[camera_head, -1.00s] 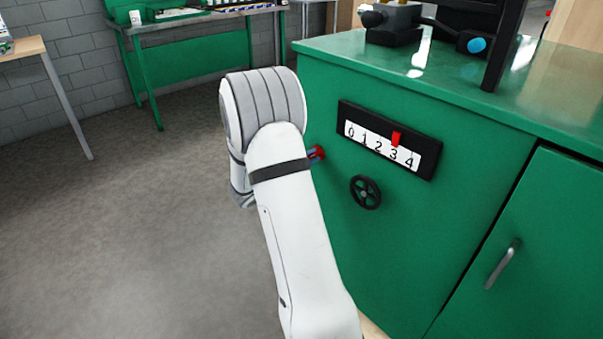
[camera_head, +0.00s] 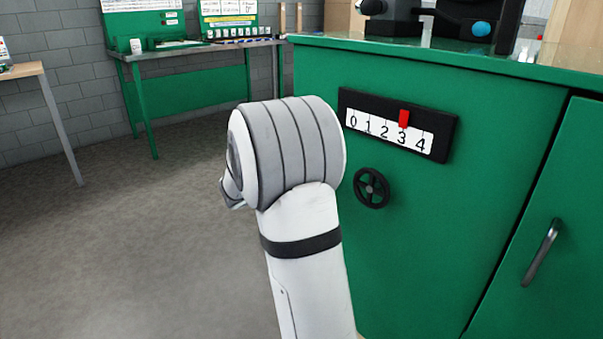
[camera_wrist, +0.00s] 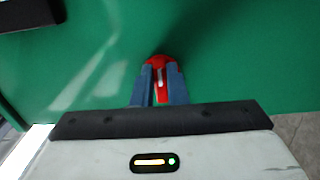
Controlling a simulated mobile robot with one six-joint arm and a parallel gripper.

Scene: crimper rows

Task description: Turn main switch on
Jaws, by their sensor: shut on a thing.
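The main switch (camera_wrist: 160,66) is a red knob with a white mark, on the green cabinet face in the wrist view. My gripper (camera_wrist: 160,86) has its two blue fingers on either side of the knob and is shut on it. The white mark runs roughly along the line of the fingers. In the head view my arm hides the switch and the gripper.
The green cabinet (camera_head: 480,185) carries a 0 to 4 scale (camera_head: 396,127) with a red pointer near 3, and a black handwheel (camera_head: 371,188) below it. A door handle (camera_head: 541,252) sticks out at right. A green workbench (camera_head: 195,80) stands behind. Floor at left is clear.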

